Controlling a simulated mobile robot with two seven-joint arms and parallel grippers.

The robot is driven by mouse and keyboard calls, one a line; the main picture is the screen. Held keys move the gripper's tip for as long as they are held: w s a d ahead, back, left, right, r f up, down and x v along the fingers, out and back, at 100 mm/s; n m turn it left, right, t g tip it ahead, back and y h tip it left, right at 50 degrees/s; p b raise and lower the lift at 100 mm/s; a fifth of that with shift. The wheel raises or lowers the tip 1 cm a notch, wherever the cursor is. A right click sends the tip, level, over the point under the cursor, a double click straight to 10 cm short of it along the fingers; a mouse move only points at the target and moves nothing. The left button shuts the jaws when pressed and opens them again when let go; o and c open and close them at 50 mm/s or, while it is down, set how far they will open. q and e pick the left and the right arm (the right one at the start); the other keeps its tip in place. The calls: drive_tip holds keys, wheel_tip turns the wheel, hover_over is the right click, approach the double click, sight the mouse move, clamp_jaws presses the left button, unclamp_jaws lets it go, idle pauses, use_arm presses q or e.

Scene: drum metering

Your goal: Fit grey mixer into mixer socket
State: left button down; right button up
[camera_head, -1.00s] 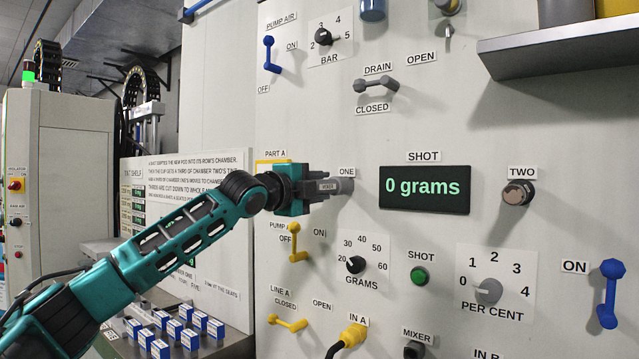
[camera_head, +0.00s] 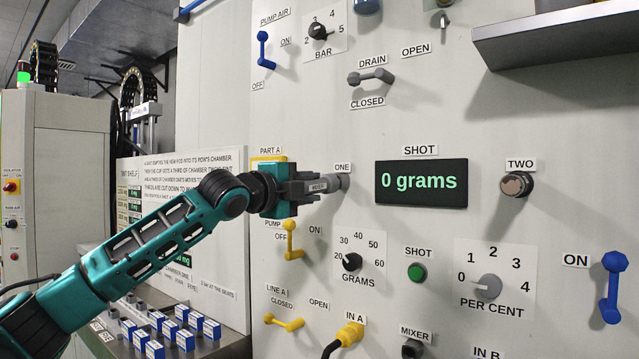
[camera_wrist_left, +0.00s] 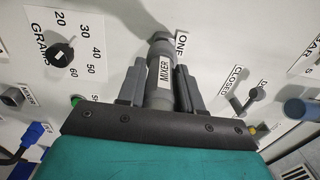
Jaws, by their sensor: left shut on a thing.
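The grey mixer (camera_head: 330,183) is a short grey cylinder with a white MIXER label. My left gripper (camera_head: 318,187) is shut on it. The mixer's far end is at the panel just below the ONE label; I cannot tell whether it touches or sits in a fitting there. In the left wrist view the mixer (camera_wrist_left: 160,88) lies between my two fingers (camera_wrist_left: 158,88), pointing at the panel. The mixer socket (camera_head: 412,349) is a dark opening below the MIXER label, low on the panel, to the right of and below my gripper. My right gripper is not in view.
A yellow lever (camera_head: 291,240) and the grams knob (camera_head: 352,262) are below my gripper. A yellow plug with a cable (camera_head: 350,334) is left of the socket. The green shot button (camera_head: 417,271) is above the socket. A grey shelf (camera_head: 560,35) juts out at upper right.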

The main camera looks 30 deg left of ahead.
use_arm(q)
drive_tip(key=shift+s+d+f+g, duration=0.1)
drive_tip(key=shift+d+f+g, duration=0.05)
drive_tip(key=shift+f, duration=0.3)
drive_tip(key=shift+s+d+f+g, duration=0.1)
drive_tip(key=shift+f+g, duration=0.05)
drive_tip(key=shift+f, duration=0.25)
drive_tip(key=shift+s, duration=0.1)
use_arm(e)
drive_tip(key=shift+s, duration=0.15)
use_arm(q)
drive_tip(key=shift+a, duration=0.1)
drive_tip(key=shift+s+a+f, duration=0.1)
drive_tip(key=shift+s+a, duration=0.05)
drive_tip(key=shift+s, duration=0.1)
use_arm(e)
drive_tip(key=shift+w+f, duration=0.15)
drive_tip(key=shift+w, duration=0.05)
use_arm(q)
drive_tip(key=shift+s+a+r, duration=0.1)
drive_tip(key=shift+s+r, duration=0.05)
drive_tip(key=shift+s, duration=0.6)
drive_tip(key=shift+s+r, duration=0.15)
drive_tip(key=shift+s, duration=0.55)
